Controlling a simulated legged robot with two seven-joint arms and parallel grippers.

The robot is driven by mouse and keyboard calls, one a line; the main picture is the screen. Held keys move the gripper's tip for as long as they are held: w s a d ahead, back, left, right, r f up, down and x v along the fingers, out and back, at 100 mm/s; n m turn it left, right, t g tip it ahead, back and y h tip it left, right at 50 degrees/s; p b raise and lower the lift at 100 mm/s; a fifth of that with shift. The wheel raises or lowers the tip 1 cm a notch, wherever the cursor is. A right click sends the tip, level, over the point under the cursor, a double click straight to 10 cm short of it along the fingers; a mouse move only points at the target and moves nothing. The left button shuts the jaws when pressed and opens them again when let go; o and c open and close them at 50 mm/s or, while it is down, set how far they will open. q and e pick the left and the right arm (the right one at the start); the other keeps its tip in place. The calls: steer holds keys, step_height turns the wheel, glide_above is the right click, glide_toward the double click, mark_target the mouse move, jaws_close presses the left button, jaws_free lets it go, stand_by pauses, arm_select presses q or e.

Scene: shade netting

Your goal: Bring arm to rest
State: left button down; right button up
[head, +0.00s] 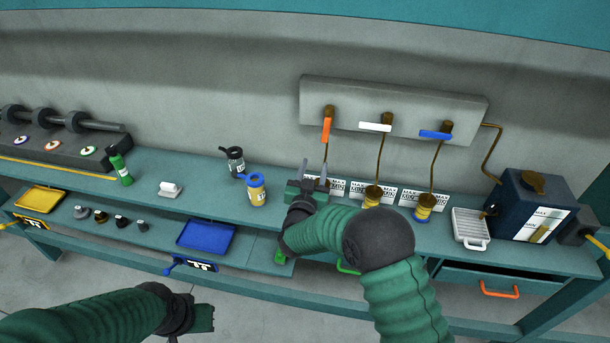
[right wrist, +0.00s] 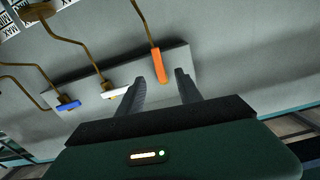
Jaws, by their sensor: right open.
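My right arm (head: 345,232) is green and ribbed and reaches up from the lower right over the bench. Its gripper (head: 315,168) is open and empty, its two dark fingers pointing at the back wall below the orange lever (head: 326,130). In the right wrist view the fingers (right wrist: 160,82) stand apart, with the orange lever (right wrist: 157,66) showing between them; I cannot tell the distance. My left arm (head: 95,318) lies low at the lower left, in front of the bench. Its gripper (head: 203,318) is partly in view and its fingers are not clear.
The wall panel (head: 455,105) also bears a white lever (head: 375,127) and a blue lever (head: 436,134). A blue tray (head: 207,237) sits on the lower shelf. A dark tank (head: 530,205) stands right.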

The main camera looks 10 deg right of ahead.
arm_select(q)
steer(key=s+b+x, duration=0.1)
steer(key=b+x, duration=0.5)
steer(key=shift+s+f+b, duration=0.3)
steer(key=shift+f+b, duration=0.05)
steer(key=shift+f, duration=0.1)
arm_select(e)
steer(key=s+d+f+n+g+y, duration=0.1)
steer(key=s+d+f+g, duration=0.2)
steer(key=s, duration=0.9)
steer(key=s+d+f+n+g+y, duration=0.2)
steer(key=s+d+f+g, duration=0.2)
steer(key=s, duration=0.9)
steer(key=s+d+f+n+g+y, duration=0.1)
steer(key=s+d+f+g+y, duration=0.1)
steer(key=s+f+g, duration=0.5)
steer(key=s+d+f, duration=0.1)
steer(key=s, duration=0.4)
steer(key=shift+s+d+g, duration=0.25)
steer(key=shift+d+g, duration=0.05)
steer(key=shift+d, duration=0.1)
arm_select(q)
steer(key=shift+d, duration=0.25)
arm_select(e)
steer(key=shift+d+f, duration=0.1)
